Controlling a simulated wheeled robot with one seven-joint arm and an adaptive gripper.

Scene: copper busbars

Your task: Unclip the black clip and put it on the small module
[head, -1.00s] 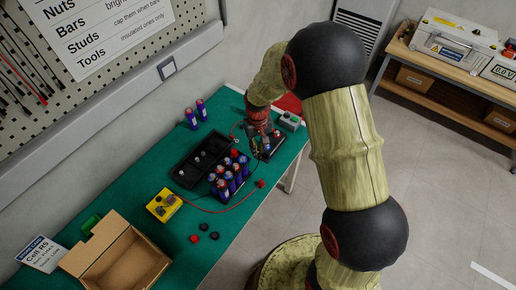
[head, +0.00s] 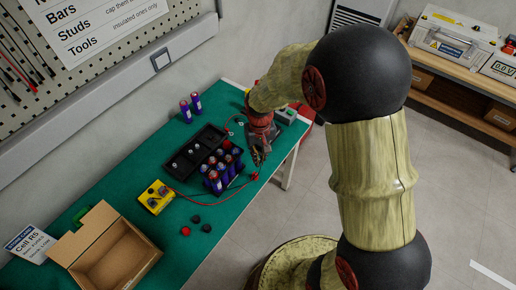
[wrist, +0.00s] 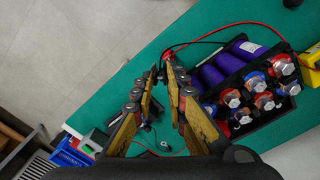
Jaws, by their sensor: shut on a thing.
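My gripper (wrist: 166,73) is closed down to a narrow gap, with a small dark piece at its fingertips that I take for the black clip (wrist: 161,74); the fingers hide most of it. A black lead runs from near the tips towards the module. In the head view my gripper (head: 259,157) hangs over the table's right edge side. The cell module (head: 222,170) stands left of it, a dark holder of blue and purple cells; in the wrist view (wrist: 250,92) its bolted tops show. A red clip (head: 254,176) lies near the table's front edge.
A black tray with studs (head: 192,149) lies behind the module. A yellow meter (head: 156,197) with a red lead, loose red and black caps (head: 196,219), and an open cardboard box (head: 105,253) are on the green table. Two cells (head: 190,109) stand at the back.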

